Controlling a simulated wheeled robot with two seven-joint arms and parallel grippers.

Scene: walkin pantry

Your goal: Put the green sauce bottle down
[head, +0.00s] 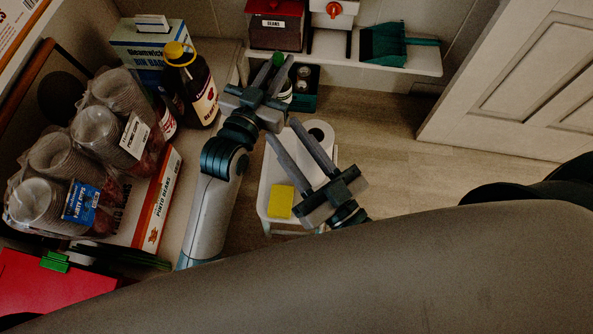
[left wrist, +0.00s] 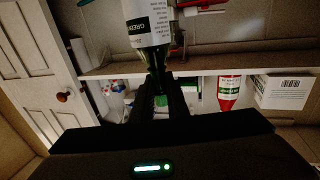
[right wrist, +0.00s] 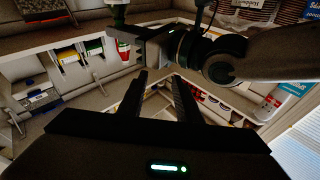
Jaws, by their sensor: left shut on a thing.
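The green sauce bottle (left wrist: 148,28) shows in the left wrist view, with a white label reading "GREEN". Its narrow neck and green cap point down in that picture. My left gripper (left wrist: 160,82) is shut around its neck. In the head view its green cap (head: 279,59) shows at my left gripper (head: 274,68), and the arm hides part of the body. My right gripper (head: 282,128) is open and empty, lower in the head view, over a white stool. Its parted fingers also show in the right wrist view (right wrist: 158,88).
The white stool (head: 266,190) bears a yellow sponge (head: 280,201) and a paper roll (head: 318,133). A counter at left holds a brown sauce bottle (head: 192,88), boxes and stacked cups (head: 98,130). A shelf (head: 425,61) at the back bears a dustpan (head: 390,45). A red bottle (left wrist: 228,93) stands among shelf goods.

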